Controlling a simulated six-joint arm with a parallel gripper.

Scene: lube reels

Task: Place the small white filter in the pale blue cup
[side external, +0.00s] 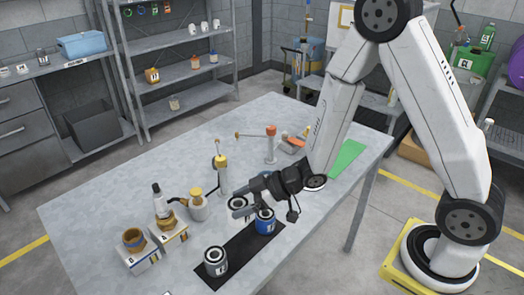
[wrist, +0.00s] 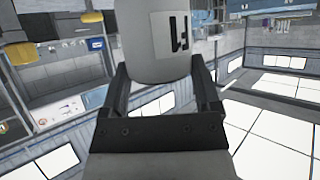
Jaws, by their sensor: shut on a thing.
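My gripper (side external: 241,208) is over the middle of the grey table, shut on a small white filter (side external: 237,202) with a dark ring on top. In the wrist view the same white filter (wrist: 155,45), with a black mark on its side, sits between the two dark fingers of my gripper (wrist: 163,75). A second whitish filter (side external: 216,264) stands upright on the black mat (side external: 238,250), and a blue filter (side external: 265,222) stands at the mat's far end, close to my gripper. I cannot make out a pale blue cup for certain.
An oil can (side external: 196,207) and a yellow-topped pump (side external: 222,175) stand left of my gripper. An orange-topped stand (side external: 270,145) and a green sheet (side external: 346,158) are farther back. The table's far left is clear.

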